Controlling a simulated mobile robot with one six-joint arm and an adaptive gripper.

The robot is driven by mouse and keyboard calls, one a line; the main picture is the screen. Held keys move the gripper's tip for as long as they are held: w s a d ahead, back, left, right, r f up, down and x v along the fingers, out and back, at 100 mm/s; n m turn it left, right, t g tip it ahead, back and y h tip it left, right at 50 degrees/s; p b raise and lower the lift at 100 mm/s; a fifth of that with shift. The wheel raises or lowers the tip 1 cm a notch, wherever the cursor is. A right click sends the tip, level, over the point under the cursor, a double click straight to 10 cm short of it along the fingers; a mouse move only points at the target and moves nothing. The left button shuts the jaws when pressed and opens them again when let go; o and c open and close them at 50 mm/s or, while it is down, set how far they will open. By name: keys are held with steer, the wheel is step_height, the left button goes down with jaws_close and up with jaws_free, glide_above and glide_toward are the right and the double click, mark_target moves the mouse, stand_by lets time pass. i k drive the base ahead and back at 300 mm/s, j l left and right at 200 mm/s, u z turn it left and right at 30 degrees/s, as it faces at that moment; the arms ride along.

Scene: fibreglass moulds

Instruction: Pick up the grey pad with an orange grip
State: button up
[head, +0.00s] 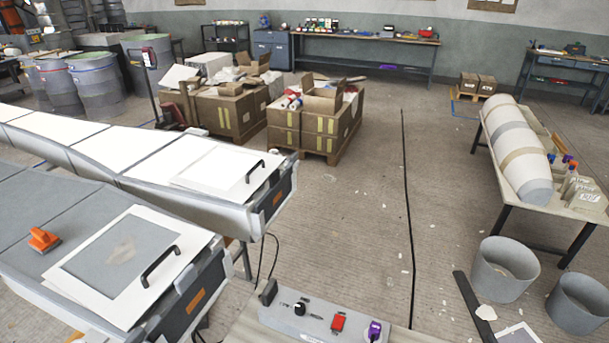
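The pad with an orange grip (43,240) lies on the grey top of the nearest long mould (60,205), at the left of the head view. Its orange grip faces up, and a thin darker edge shows under it. It is left of a white square frame with a grey middle and a black handle. My gripper is not in view. Nothing is seen touching the pad.
The white frame (82,290) lies right of the pad. A second long mould (100,150) with a white top runs behind. A grey surface with small red, black and purple items (320,320) stands at bottom centre. Grey buckets (503,270) stand right. The middle floor is mostly clear.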

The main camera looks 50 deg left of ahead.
mark_target(43, 241)
steer(key=u, duration=3.45)
steer(key=z, duration=0.2)
steer(key=i+j+z, duration=0.4)
steer(key=j, duration=0.2)
steer(key=i+j+z, duration=0.4)
steer(key=j, duration=0.3)
steer(key=i+j+z, duration=0.2)
steer(key=j, duration=0.2)
steer(key=i+j, duration=0.2)
steer(key=j, duration=0.15)
steer(key=i+j, duration=0.2)
steer(key=j, duration=0.15)
steer(key=i+j, duration=0.2)
steer(key=j, duration=0.15)
steer(key=i+j, duration=0.2)
steer(key=j, duration=0.2)
steer(key=i+j, duration=0.25)
steer(key=i+j+z, duration=0.1)
steer(key=j, duration=0.35)
steer(key=i, duration=0.1)
